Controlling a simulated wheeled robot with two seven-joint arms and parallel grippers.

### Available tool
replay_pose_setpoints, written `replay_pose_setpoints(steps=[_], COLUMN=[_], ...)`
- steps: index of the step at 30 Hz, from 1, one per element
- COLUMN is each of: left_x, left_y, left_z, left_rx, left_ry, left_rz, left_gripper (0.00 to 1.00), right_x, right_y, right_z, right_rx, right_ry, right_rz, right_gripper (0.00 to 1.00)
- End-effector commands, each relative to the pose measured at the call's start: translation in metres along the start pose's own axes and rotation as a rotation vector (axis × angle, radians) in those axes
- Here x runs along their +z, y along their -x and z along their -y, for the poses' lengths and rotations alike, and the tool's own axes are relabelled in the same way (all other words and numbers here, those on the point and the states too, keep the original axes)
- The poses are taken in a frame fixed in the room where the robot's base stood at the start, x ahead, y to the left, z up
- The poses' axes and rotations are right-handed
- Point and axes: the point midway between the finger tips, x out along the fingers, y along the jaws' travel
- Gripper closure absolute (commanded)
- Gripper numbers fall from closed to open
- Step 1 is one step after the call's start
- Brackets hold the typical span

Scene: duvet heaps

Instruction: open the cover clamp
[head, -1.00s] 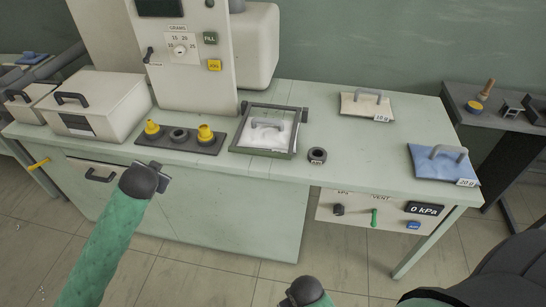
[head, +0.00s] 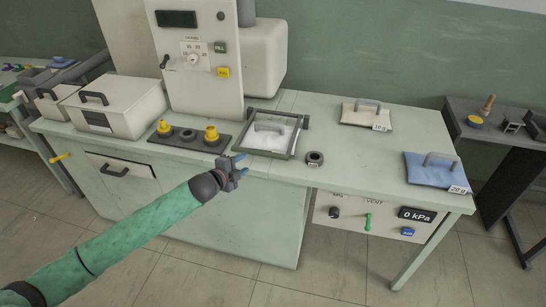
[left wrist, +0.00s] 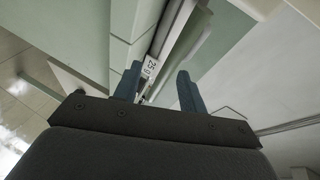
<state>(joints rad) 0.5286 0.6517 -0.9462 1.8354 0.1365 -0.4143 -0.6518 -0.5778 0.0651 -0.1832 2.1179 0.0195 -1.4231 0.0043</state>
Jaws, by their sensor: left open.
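A dark square frame (head: 292,149) lies on the pale green bench around a white pad (head: 281,136) with a grey handle (head: 269,128). A small dark block (head: 305,122) stands at the frame's back right corner; I cannot tell whether it is the cover clamp. My left gripper (head: 243,165) is open and empty, in front of the bench edge, left of and below the frame in the head view. In the left wrist view its two blue fingers (left wrist: 158,88) stand apart, with a white number tag (left wrist: 150,67) beyond them. My right gripper is not in view.
A panel machine (head: 195,80) stands behind two yellow knobs on a dark strip (head: 187,142). A cream pad (head: 366,116) and a blue pad (head: 433,170) lie further right. A gauge panel (head: 380,215) hangs below the bench.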

Motion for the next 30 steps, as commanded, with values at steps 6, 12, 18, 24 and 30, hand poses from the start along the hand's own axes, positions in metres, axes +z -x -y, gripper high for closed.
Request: replay_pose_setpoints(steps=[6,12,18,24,30], left_x=[-0.019,-0.020,-0.022,-0.025,-0.025], left_y=[0.002,-0.007,-0.033,-0.058,-0.072], left_z=[0.014,0.016,0.018,0.020,0.020], left_rx=[-0.080,-0.079,-0.078,-0.079,-0.078], left_ry=[-0.150,-0.171,-0.170,-0.169,-0.169], left_rz=[-0.091,-0.088,-0.087,-0.086,-0.086], left_gripper=[0.59,0.59,0.59,0.59,0.59], right_x=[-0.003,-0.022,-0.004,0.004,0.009], right_y=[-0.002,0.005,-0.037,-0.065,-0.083], right_z=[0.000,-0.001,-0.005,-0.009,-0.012], right_rx=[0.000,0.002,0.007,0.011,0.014], right_ry=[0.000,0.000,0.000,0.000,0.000], right_rz=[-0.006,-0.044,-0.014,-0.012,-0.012], right_gripper=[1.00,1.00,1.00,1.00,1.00])
